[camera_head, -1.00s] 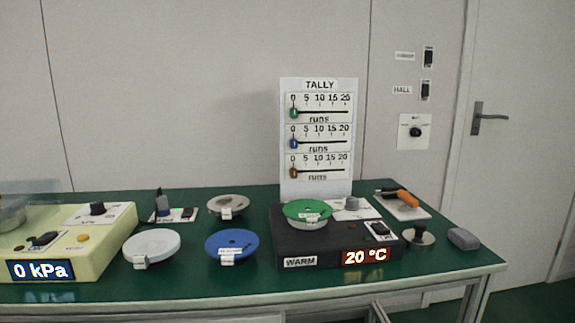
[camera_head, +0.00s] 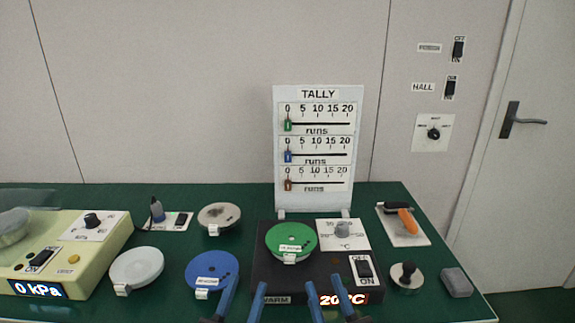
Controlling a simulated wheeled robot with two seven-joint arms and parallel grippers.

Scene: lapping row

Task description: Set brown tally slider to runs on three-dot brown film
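The white TALLY board (camera_head: 318,206) stands upright at the back of the green table. Its lowest row has a brown slider (camera_head: 288,185) at the left end, at 0. Green (camera_head: 287,125) and blue (camera_head: 288,157) sliders above also sit at 0. No brown film with three dots can be made out; a grey-brown disc (camera_head: 219,216) lies at the back, its label too small to read. My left gripper (camera_head: 247,283) is open and empty at the bottom, by the blue disc (camera_head: 212,267). My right gripper (camera_head: 320,278) is open and empty before the warm plate's front edge.
The black warm plate (camera_head: 262,255) carries a green disc (camera_head: 291,240) and reads 20 °C. A white disc (camera_head: 136,266), a cream 0 kPa unit (camera_head: 105,245), a knobbed weight (camera_head: 406,278), a grey block (camera_head: 456,283) and an orange-handled tool (camera_head: 408,221) surround it.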

